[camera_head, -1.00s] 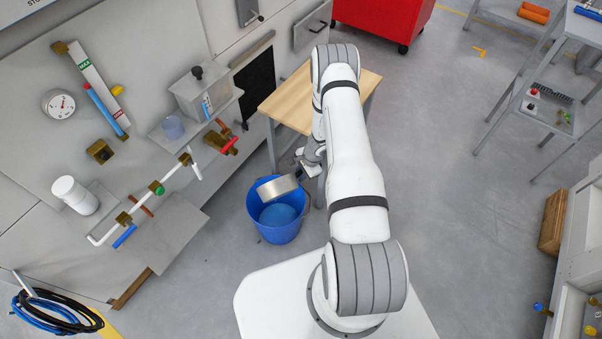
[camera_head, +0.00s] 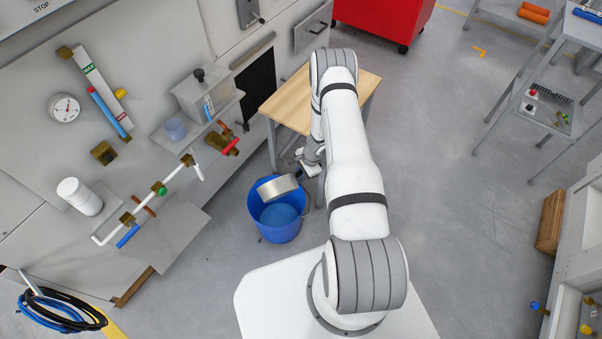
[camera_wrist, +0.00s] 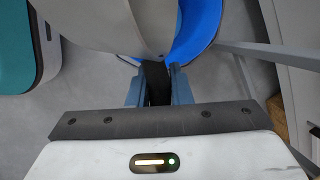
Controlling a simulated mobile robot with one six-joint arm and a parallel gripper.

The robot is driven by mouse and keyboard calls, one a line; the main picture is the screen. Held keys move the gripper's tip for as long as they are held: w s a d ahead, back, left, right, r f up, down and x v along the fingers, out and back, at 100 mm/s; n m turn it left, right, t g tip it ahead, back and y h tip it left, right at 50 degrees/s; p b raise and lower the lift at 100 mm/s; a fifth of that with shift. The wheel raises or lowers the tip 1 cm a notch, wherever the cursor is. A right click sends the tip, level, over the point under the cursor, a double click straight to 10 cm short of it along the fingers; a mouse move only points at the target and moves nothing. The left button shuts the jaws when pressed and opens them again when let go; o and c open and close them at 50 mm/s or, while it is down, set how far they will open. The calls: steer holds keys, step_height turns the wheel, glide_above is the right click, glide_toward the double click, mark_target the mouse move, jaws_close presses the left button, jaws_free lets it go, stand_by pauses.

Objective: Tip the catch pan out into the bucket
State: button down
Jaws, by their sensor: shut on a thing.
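The blue bucket (camera_head: 277,228) stands on the floor beside the wooden-topped table, with blue liquid or a blue bottom showing inside. The metal catch pan (camera_head: 277,187) is held tilted over the bucket's back rim. My gripper (camera_head: 304,168) is at the pan's right side, shut on its handle. In the wrist view my gripper (camera_wrist: 158,85) is closed on a dark handle, with the grey pan (camera_wrist: 110,22) beyond it and part of the blue bucket (camera_wrist: 200,32) behind. The inside of the pan is hidden in both views.
The wooden-topped table (camera_head: 290,103) stands close behind the bucket. A wall panel with pipes and valves (camera_head: 159,188) is at the left. A hose coil (camera_head: 55,312) lies at lower left. Open floor (camera_head: 455,220) lies to the right.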

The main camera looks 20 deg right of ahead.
steer(key=shift+w+r+p, duration=0.1)
steer(key=shift+p, duration=0.85)
steer(key=shift+w+a+g, duration=0.1)
steer(key=shift+w+g, duration=0.1)
steer(key=shift+g, duration=0.2)
steer(key=shift+w+g+b, duration=0.15)
steer(key=shift+g+b, duration=0.15)
steer(key=shift+b, duration=0.05)
steer(key=shift+w+r+g+b, duration=0.2)
steer(key=shift+w+g+b, duration=0.25)
steer(key=shift+g+b, duration=0.65)
stand_by(1.0)
